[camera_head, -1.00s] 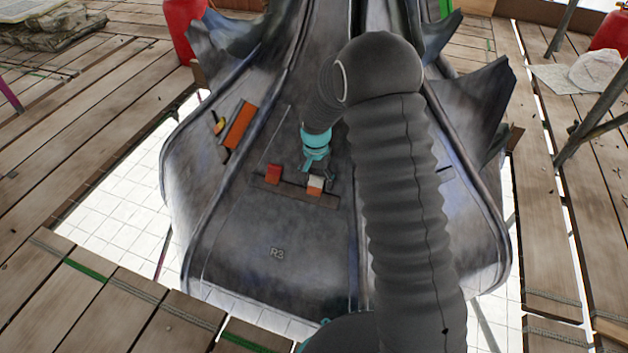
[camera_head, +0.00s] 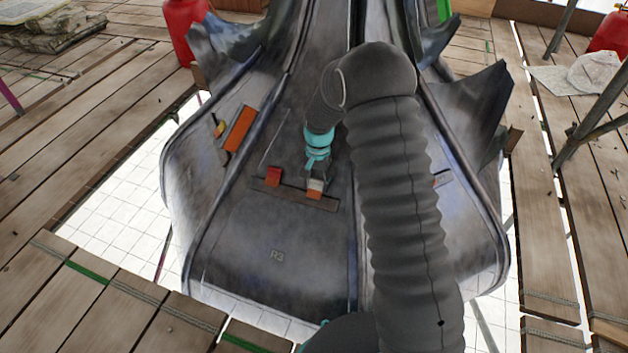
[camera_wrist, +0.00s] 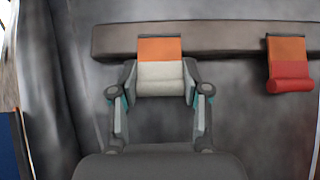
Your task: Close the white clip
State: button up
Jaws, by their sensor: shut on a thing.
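The white clip (camera_wrist: 160,78) has a white rounded lower part joined to an orange plate on a dark bar. In the head view the white clip (camera_head: 316,185) is at the right end of that bar, partly hidden by my gripper. My gripper (camera_wrist: 158,90) is shut on the white part, with one finger at each side of it. In the head view my gripper (camera_head: 314,177) reaches down to the clip from above.
A red clip (camera_wrist: 290,80) with an orange plate sits on the same dark bar (camera_wrist: 215,40), to the right in the wrist view. In the head view an orange block (camera_head: 239,129) and a small yellow piece (camera_head: 219,130) are on the left panel.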

aim_at(317, 179)
jog(key=o, duration=1.1)
jog(key=shift+a, duration=0.1)
jog(key=shift+o, duration=0.2)
notch_tip(317, 179, up, 12)
jog(key=w, duration=0.1)
jog(key=shift+w+d, duration=0.2)
jog(key=shift+d, duration=0.1)
